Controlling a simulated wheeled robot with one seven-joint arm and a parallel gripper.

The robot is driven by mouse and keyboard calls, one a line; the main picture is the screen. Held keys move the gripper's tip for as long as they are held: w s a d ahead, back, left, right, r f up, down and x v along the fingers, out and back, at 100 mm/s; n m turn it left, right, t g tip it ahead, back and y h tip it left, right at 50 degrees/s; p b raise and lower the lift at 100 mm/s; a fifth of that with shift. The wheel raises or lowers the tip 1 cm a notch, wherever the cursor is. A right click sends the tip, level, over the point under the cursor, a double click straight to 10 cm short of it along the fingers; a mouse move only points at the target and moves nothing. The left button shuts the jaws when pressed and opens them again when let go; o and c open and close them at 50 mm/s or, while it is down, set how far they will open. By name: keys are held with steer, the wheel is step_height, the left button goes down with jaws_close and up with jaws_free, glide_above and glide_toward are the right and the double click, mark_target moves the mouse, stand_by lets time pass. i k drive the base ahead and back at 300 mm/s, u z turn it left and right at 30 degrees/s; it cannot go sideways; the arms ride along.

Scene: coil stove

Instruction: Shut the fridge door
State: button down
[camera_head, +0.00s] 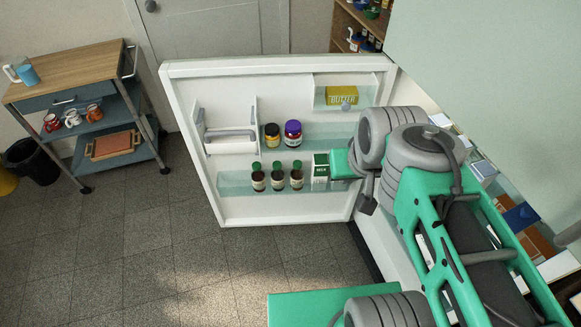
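The fridge door (240,107) stands wide open in the head view, its inner side facing me. Its shelves hold a yellow butter box, two jars (282,135), several dark bottles (277,178) with green caps and a green-and-white carton (320,170). The fridge body is at the right, largely hidden by my green and grey arm; some shelf contents (484,168) show past it. My arm reaches toward the door's hinge side. The gripper's fingers cannot be made out; the wrist end lies near the carton, and contact with the door cannot be told.
A wooden-topped trolley (68,70) with mugs and a blue jug stands at the left, beside a black bin (32,160). A grey room door (205,32) is behind. Tiled floor (150,260) is clear left of and below the fridge door.

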mark_target(257, 91)
steer(key=k, duration=0.35)
steer(key=u, duration=1.55)
steer(key=i, duration=4.8)
steer(key=z, duration=4.6)
